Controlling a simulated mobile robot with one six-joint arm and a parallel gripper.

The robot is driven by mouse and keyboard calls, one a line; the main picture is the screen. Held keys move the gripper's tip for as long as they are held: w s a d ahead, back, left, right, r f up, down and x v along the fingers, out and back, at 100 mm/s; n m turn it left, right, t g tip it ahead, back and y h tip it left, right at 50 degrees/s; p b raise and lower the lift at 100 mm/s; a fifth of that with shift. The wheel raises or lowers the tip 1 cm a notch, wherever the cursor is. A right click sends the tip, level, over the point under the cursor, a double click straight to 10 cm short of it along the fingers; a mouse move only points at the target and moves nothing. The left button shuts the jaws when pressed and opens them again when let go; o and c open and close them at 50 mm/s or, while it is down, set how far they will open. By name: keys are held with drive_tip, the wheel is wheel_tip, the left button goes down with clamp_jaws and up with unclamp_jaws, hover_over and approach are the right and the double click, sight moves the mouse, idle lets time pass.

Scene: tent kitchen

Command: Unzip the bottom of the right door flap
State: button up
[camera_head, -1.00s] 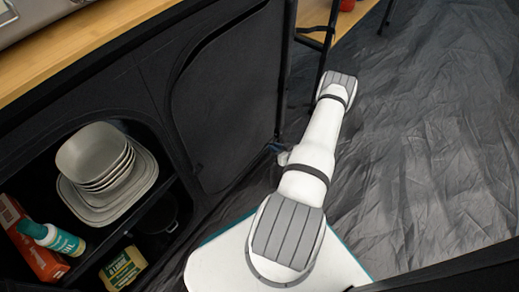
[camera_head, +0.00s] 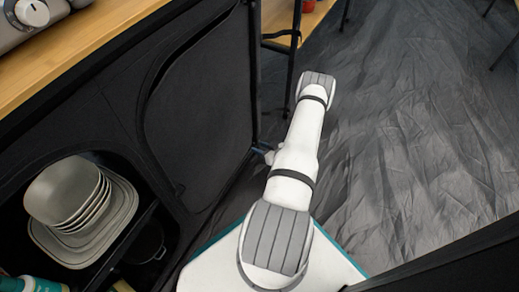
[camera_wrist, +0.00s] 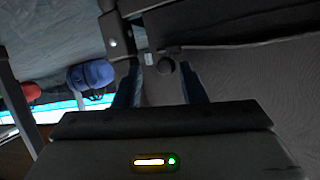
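The right door flap (camera_head: 200,105) is a black fabric panel with a curved, rounded seam, and it covers its opening in the head view. Its bottom edge runs down toward the floor left of my arm. In the wrist view, a dark grey fabric panel (camera_wrist: 250,85) fills the right side, with a seam along its top. My gripper (camera_wrist: 160,72) is open, with one dark finger on each side. A small dark round thing (camera_wrist: 167,66) and a pale tag (camera_wrist: 148,59) show between the fingertips; I cannot tell whether either is the zip pull. My arm hides most of the gripper in the head view.
The left compartment is open, with stacked grey bowls and plates (camera_head: 68,190) inside. A wooden top (camera_head: 80,58) runs above it. A black frame post (camera_head: 254,75) stands beside the flap. Wrinkled grey floor (camera_head: 400,140) is clear at right. The wrist view shows a blue round object (camera_wrist: 92,74).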

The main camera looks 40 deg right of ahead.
drive_tip(key=shift+s+a, duration=0.1)
drive_tip(key=p+v, duration=0.3)
drive_tip(key=v, duration=0.4)
drive_tip(key=shift+s+r, duration=0.15)
drive_tip(key=shift+s, duration=0.15)
idle(0.4)
